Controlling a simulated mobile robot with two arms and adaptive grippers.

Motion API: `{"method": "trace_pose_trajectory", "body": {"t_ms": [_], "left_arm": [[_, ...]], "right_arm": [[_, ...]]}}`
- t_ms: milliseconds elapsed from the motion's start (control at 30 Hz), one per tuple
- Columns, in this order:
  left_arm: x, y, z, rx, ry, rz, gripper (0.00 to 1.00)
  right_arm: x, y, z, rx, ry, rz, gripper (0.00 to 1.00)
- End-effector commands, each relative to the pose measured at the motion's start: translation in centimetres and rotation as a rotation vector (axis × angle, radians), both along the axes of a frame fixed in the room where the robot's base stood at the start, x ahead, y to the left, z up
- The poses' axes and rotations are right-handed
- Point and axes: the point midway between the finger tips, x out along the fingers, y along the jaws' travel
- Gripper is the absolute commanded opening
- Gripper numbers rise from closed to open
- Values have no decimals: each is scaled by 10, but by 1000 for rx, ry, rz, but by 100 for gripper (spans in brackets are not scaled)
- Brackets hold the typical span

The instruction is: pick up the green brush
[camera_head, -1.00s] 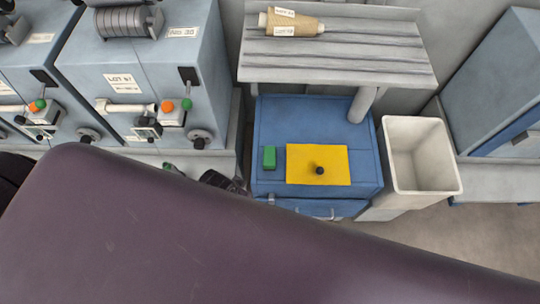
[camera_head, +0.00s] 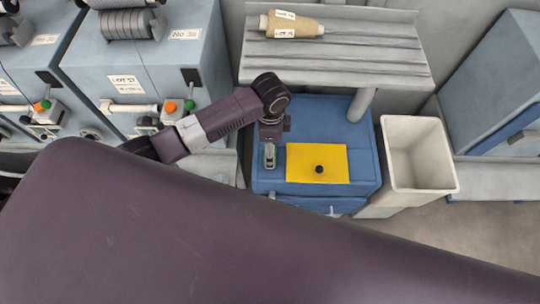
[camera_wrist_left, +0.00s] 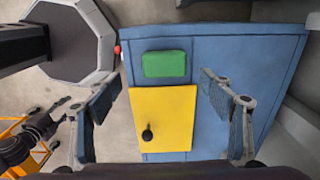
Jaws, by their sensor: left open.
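A green brush (camera_wrist_left: 165,63) lies on the top of a blue cabinet (camera_wrist_left: 215,60), beside a yellow sheet (camera_wrist_left: 175,110) with a black knob (camera_wrist_left: 147,135). My left gripper (camera_wrist_left: 158,85) is open and empty above the cabinet, and the brush shows between and beyond its two fingers in the wrist view. In the head view my left gripper (camera_head: 270,155) hangs down over the brush and hides nearly all of it. The yellow sheet (camera_head: 330,165) lies just to its right. My right gripper is not in view.
A white bin (camera_head: 420,130) stands right of the cabinet. A grey slatted shelf (camera_head: 340,55) with a yarn cone (camera_head: 295,25) is behind and above. Blue-grey machines (camera_head: 130,70) with orange and green buttons stand at the left.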

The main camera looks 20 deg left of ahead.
Motion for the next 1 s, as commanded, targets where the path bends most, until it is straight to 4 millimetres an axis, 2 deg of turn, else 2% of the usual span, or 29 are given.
{"method": "trace_pose_trajectory", "body": {"t_ms": [500, 633, 833, 867, 1000], "left_arm": [[6, 4, -63, -1, 2, 2, 74], [7, 4, -71, -1, 0, 0, 74], [7, 4, -72, -1, -1, 0, 74], [7, 4, -72, -1, -1, 0, 73], [7, 4, -72, -1, -1, 1, 57]], "right_arm": [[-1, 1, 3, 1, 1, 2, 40], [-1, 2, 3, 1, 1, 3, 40], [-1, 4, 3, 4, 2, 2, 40], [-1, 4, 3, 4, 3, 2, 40], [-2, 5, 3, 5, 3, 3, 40]]}}
